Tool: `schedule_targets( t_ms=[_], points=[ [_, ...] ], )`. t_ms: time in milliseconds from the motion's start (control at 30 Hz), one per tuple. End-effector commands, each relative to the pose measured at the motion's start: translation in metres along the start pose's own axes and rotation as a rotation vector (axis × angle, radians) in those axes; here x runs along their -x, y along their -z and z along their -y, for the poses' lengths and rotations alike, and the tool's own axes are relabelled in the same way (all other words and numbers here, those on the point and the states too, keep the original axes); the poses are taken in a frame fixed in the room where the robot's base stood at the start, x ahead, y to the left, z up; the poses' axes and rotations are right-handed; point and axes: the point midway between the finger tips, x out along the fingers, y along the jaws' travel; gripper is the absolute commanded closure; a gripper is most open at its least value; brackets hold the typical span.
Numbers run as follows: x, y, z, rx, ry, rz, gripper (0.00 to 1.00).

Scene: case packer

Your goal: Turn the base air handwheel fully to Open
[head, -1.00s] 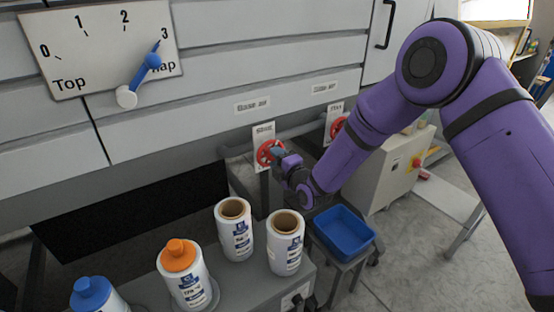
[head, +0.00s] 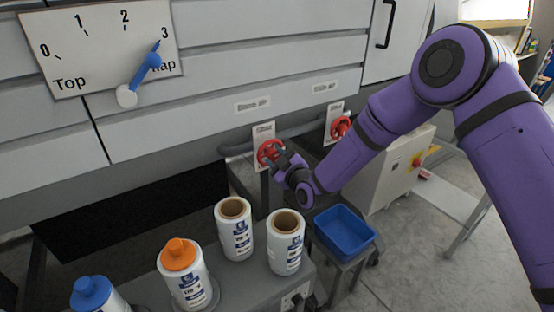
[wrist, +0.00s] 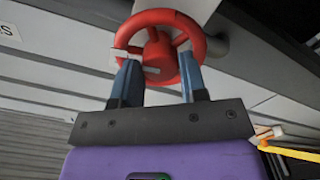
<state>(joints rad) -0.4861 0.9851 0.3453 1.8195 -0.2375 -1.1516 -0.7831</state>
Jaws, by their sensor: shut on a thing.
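The base air handwheel (head: 268,152) is a red wheel on a pipe at the front of the machine, below a small label that reads like "Base air". A white plate stands behind it. In the wrist view, the red handwheel (wrist: 160,20) fills the top middle. My gripper (head: 278,158) is at the wheel from the right. In the wrist view, the two blue-grey fingers of my gripper (wrist: 158,80) reach up to the wheel, touching its lower rim and spokes, and are shut on it.
A second red handwheel (head: 341,127) is to the right on the same pipe. Bottles and rolls (head: 286,245) stand on a grey ledge in front. A blue bin (head: 345,232) is at right, before a grey cabinet (head: 395,175). A dial (head: 100,50) is upper left.

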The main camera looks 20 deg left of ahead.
Motion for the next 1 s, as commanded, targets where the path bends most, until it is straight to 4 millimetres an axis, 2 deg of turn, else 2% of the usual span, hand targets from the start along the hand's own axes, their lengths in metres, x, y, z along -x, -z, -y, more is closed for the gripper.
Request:
schedule_targets(
  t_ms=[1000],
  points=[
    [0.0009, -0.0013, 0.0018, -0.966, -0.001, 0.003, 0.84]
  ],
)
